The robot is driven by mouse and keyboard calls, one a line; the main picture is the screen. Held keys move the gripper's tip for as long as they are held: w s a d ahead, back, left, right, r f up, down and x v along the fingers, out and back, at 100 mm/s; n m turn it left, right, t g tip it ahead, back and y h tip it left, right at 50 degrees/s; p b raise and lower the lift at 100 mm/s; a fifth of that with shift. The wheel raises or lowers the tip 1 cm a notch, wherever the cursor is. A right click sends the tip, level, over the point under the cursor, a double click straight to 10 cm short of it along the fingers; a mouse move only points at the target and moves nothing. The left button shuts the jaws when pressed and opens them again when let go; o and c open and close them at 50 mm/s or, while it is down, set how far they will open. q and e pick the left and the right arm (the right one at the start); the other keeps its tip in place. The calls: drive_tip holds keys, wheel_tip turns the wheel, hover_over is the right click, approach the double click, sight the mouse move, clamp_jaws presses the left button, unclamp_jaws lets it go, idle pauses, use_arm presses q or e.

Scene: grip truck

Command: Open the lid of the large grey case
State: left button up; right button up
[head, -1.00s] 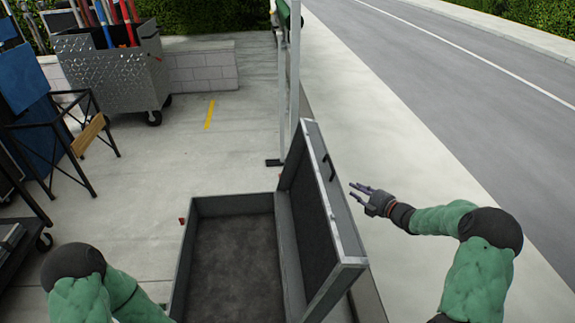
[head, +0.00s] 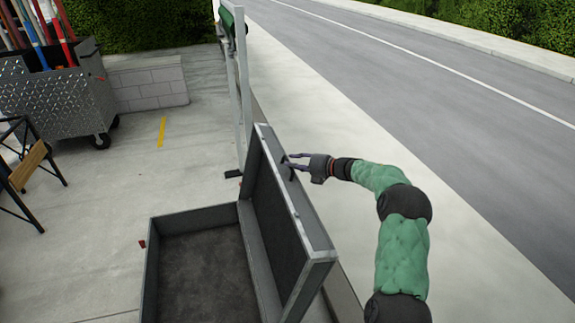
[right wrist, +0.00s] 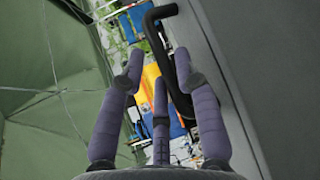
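The large grey case (head: 152,268) stands on the pavement with its lid (head: 318,246) swung up, standing steeply at the right side of the case. The inside of the case looks empty. A dark handle (head: 288,168) sits on the lid's outer face. My right gripper (head: 290,160) is at this handle, with its fingers spread. In the right wrist view, the black bar of the handle (right wrist: 153,32) passes between the open fingers (right wrist: 155,75). I cannot tell whether they touch it. My left gripper is out of the head view.
A metal cart (head: 62,98) with long poles stands at the upper left by a low block wall (head: 150,85). A pale upright frame (head: 238,90) stands just behind the case. Open pavement and the road (head: 460,130) lie to the right.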

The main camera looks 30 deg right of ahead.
drive_tip(key=shift+x, duration=1.35)
clamp_jaws()
drive_tip(key=w+a+r+p, duration=0.1)
drive_tip(key=w+a, duration=0.1)
drive_tip(key=a, duration=0.6)
drive_tip(key=w+a+r+n+g+h+p, duration=0.1)
drive_tip(key=w+a+r+p, duration=0.1)
drive_tip(key=a, duration=0.7)
drive_tip(key=shift+a, duration=0.1)
